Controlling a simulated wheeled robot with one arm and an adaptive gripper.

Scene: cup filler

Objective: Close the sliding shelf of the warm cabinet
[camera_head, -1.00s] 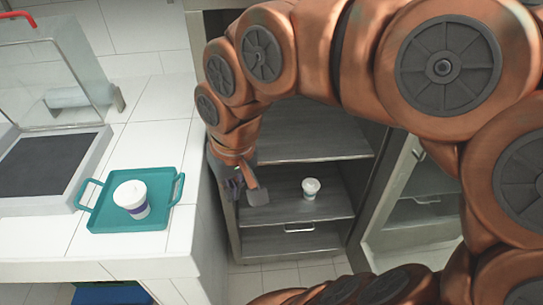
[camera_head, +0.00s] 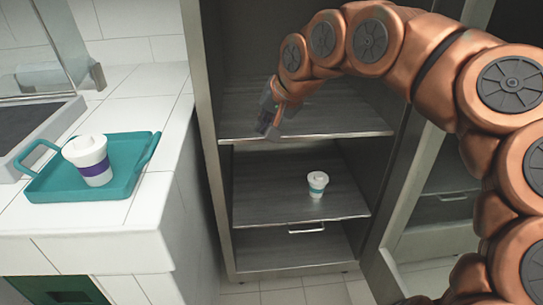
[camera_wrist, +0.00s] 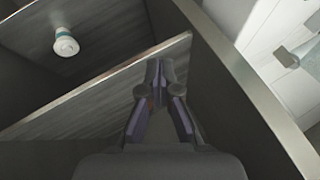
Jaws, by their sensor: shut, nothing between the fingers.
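The warm cabinet (camera_head: 210,150) stands open, with an upper shelf (camera_head: 345,122) and a middle shelf (camera_head: 270,200). A white cup with a teal band (camera_head: 317,184) stands upright on the middle shelf; it also shows in the wrist view (camera_wrist: 66,42). My gripper (camera_head: 264,128) is shut and empty, pointing down at the left part of the upper shelf, near its front edge. In the wrist view its fingertips (camera_wrist: 160,72) overlap the right end of a shelf edge (camera_wrist: 100,87); I cannot tell whether they touch it.
The cabinet's glass door (camera_head: 425,235) stands open at the right. At the left, a teal tray (camera_head: 45,190) with a white and purple cup (camera_head: 90,158) sits on a white tiled counter (camera_head: 165,200).

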